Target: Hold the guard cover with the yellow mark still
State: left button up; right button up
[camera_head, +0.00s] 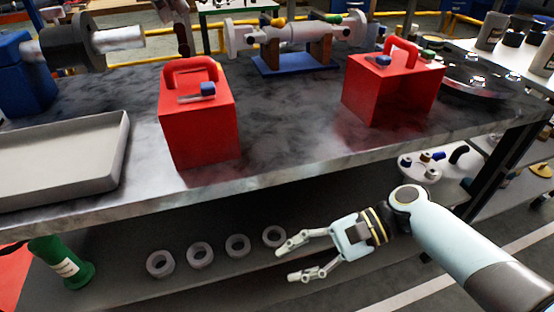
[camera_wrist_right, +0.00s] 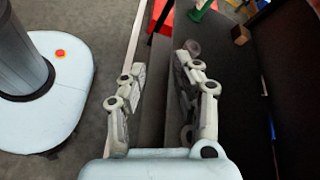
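Two red box-shaped covers with arched handles stand on the dark metal bench in the head view. The left red cover (camera_head: 199,125) is near the bench's front edge, and the right red cover (camera_head: 392,88) stands further back. Each has a small blue-tipped piece on top. I cannot make out a yellow mark on either. My right gripper (camera_head: 290,258) is open and empty, below the bench top and in front of the lower shelf, apart from both covers. Its spread fingers also show in the right wrist view (camera_wrist_right: 160,65). My left gripper is not in view.
A grey tray (camera_head: 62,160) lies at the bench's left. A pale pipe fitting on a blue base (camera_head: 293,66) stands behind the covers. Several grey rings (camera_head: 200,254) and a green object (camera_head: 62,262) sit on the lower shelf. The bench between the covers is clear.

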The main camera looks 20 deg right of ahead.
jog(key=w+a+r+n+g+y, duration=0.1)
jog(key=w+r+n+g+y, duration=0.15)
jog(key=r, duration=0.85)
jog(key=w+a+r+n+g+y, duration=0.15)
jog(key=w+r, duration=0.25)
jog(key=r, duration=0.8)
jog(key=w+m+t+h, duration=0.1)
jog(key=w+m, duration=0.1)
jog(key=w+d+m+t+h, duration=0.1)
jog(key=w+m, duration=0.2)
jog(key=w+m+h, duration=0.1)
jog(key=w+m, duration=0.2)
jog(key=shift+d+r+t, duration=0.15)
jog(key=shift+d+t, duration=0.2)
jog(key=shift+t, duration=0.05)
send_over(216, 163)
jog(key=shift+h, duration=0.3)
notch_tip(216, 163, down, 4)
jog(key=shift+w, duration=0.1)
jog(key=shift+c, duration=0.2)
grip_shut()
jog(key=shift+c, duration=0.8)
grip_release()
